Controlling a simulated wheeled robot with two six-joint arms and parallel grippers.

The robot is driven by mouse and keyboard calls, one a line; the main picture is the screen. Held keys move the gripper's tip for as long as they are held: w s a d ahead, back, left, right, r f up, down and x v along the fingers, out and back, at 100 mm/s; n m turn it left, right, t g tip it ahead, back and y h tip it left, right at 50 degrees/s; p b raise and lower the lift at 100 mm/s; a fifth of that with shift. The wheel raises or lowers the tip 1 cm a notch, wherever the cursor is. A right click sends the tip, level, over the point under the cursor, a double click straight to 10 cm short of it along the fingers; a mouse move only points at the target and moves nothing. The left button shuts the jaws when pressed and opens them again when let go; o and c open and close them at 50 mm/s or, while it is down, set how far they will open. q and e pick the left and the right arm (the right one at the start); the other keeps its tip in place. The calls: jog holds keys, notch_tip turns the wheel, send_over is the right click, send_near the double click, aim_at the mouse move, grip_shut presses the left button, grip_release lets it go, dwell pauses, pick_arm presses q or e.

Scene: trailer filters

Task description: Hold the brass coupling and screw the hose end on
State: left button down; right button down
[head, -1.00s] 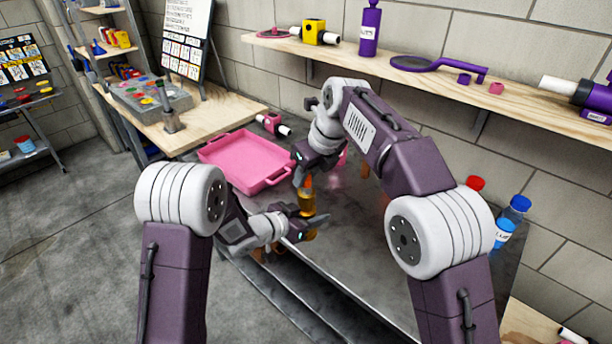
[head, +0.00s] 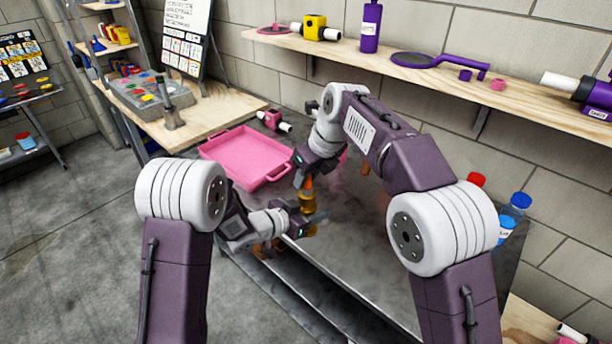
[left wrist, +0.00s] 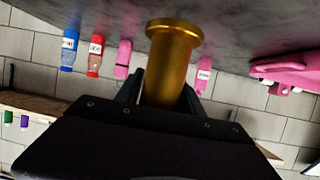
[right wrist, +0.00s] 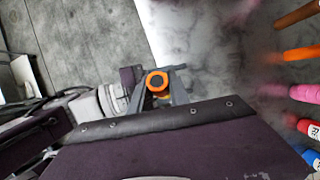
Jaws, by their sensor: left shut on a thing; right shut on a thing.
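The brass coupling (head: 308,201) stands upright above the metal bench. My left gripper (head: 313,219) is shut on it from the side; the left wrist view shows its flanged brass body (left wrist: 172,65) between the fingers. My right gripper (head: 302,181) is just above, shut on the orange hose end (head: 308,183). In the right wrist view the orange hose end shows as a ring with a dark centre (right wrist: 157,81) between the fingers. The hose end is in line with the coupling and close to it; I cannot tell whether the threads are engaged.
A pink tray (head: 243,181) lies on the metal bench (head: 350,260), left of the grippers. A blue-capped bottle (head: 513,208) stands at the bench's right end. Pink and orange pieces (right wrist: 300,53) stand behind my right arm. A wooden shelf (head: 420,75) runs along the wall.

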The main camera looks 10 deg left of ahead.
jog(key=shift+f, duration=0.35)
jog(key=c, duration=1.2)
grip_release()
jog(key=shift+c, duration=0.2)
jog(key=shift+r, duration=0.1)
jog(key=shift+r, duration=2.15)
jog(key=o, duration=0.6)
jog(key=v, duration=0.7)
jog(key=shift+d+r, duration=0.1)
jog(key=shift+r, duration=0.05)
jog(key=shift+s, duration=0.1)
